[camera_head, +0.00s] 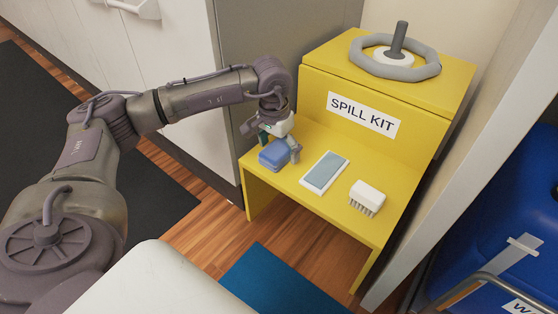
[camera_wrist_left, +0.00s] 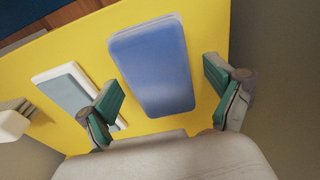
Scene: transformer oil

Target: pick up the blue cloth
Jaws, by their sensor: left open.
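The blue cloth (camera_head: 275,154) is a folded block lying on the lower yellow shelf of the spill kit stand, near its left end. In the left wrist view the blue cloth (camera_wrist_left: 153,68) shows ahead of and between the fingers. My left gripper (camera_head: 279,145) is open at the cloth, with a finger to either side. In the left wrist view the left gripper's (camera_wrist_left: 166,98) green-padded fingers stand wide apart, and no contact with the cloth is visible. My right gripper is in neither view.
A flat pad with a grey-blue top (camera_head: 325,172) and a white brush (camera_head: 367,197) lie to the right on the yellow shelf (camera_head: 300,197). A grey ring (camera_head: 394,70) sits on the upper shelf. A grey cabinet side (camera_head: 260,38) rises behind my arm; a blue drum (camera_head: 515,215) is at right.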

